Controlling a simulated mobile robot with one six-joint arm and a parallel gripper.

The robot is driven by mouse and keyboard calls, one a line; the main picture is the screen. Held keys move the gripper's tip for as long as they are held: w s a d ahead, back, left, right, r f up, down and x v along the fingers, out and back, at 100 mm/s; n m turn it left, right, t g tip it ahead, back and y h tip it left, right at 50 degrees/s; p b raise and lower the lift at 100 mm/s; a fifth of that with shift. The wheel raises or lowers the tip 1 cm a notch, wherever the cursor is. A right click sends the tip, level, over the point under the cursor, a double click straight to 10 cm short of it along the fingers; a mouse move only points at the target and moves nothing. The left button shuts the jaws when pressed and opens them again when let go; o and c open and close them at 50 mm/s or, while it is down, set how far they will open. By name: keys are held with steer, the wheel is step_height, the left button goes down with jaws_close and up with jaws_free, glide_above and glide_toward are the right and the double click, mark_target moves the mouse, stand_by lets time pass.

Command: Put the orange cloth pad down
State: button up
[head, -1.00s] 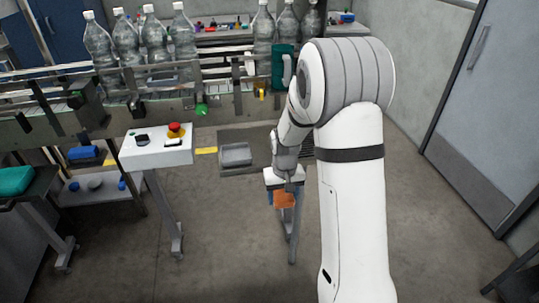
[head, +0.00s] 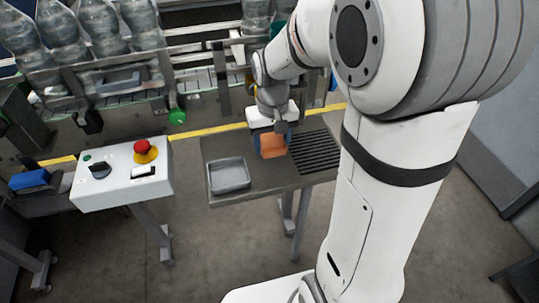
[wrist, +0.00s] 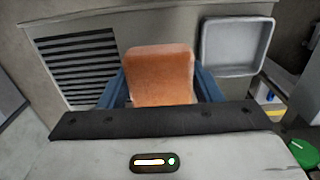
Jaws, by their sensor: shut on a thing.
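The orange cloth pad (head: 272,145) is held in my gripper (head: 270,136) above the small grey side table (head: 245,150), between the grey tray and the slatted grille. In the wrist view the pad (wrist: 160,75) stands between the two blue fingers, which press on its left and right sides. My gripper (wrist: 162,92) is shut on it. The pad hides part of the table behind it. I cannot tell how high the pad is above the table surface.
A shallow grey tray (head: 229,176) sits on the table left of the pad. A black slatted grille (head: 314,150) is on its right. A white control box (head: 122,175) with a red button stands further left. Behind runs a conveyor with large clear bottles (head: 92,22).

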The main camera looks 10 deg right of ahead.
steer(key=shift+w+f, duration=0.15)
steer(key=shift+f, duration=0.05)
glide_above(272, 173)
steer(key=f, duration=0.5)
steer(key=shift+w+a+f+p, duration=0.1)
steer(key=shift+w+p, duration=0.1)
steer(key=shift+p, duration=0.1)
steer(key=shift+s+f, duration=0.15)
steer(key=shift+f, duration=1.85)
steer(key=shift+f, duration=0.15)
